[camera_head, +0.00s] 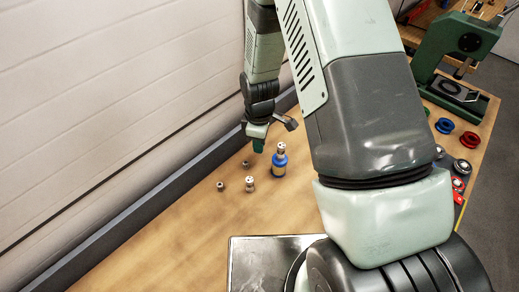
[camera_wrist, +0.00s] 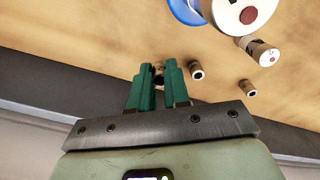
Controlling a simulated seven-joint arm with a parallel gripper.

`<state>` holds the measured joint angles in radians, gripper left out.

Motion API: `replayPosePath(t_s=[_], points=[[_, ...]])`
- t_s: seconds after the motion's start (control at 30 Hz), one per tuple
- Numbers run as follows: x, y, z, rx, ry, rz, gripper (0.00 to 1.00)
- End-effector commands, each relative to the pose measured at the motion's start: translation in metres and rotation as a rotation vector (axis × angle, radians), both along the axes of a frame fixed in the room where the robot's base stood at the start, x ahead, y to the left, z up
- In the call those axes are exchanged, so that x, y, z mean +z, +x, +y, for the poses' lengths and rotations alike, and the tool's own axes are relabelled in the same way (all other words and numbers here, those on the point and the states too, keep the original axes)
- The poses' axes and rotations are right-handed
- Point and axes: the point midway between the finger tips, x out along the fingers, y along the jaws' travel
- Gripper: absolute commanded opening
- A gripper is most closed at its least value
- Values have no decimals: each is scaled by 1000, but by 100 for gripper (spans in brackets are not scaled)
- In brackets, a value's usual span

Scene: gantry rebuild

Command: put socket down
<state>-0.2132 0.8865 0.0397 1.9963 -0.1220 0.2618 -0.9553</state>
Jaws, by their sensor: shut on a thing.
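My gripper (camera_head: 258,146) is low over the left part of the wooden bench, near the wall. In the wrist view its two teal fingers (camera_wrist: 158,66) are shut on a small brownish socket (camera_wrist: 158,79), mostly hidden between them. The head view does not show this socket apart from the fingers. I cannot tell whether it touches the bench. Another small socket (camera_head: 246,164) stands close by and shows in the wrist view (camera_wrist: 197,71). A further small one (camera_head: 220,186) and a taller pale-topped one (camera_head: 249,184) stand farther off.
A blue-and-tan bottle-like thing (camera_head: 279,163) with a white top stands right of my gripper. A dark rail (camera_head: 150,205) runs along the wall side. A green press (camera_head: 455,45) and red and blue rings stand at the right. The bench front left is clear.

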Motion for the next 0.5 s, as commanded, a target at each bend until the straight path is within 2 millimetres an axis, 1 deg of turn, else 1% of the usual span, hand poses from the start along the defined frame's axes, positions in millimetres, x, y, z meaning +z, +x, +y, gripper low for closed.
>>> replayPosePath(t_s=[0.3, 0.5], points=[[-37, 0, 0, 1, 0, 1, 0], [-37, 0, 0, 1, 0, -2, 0]])
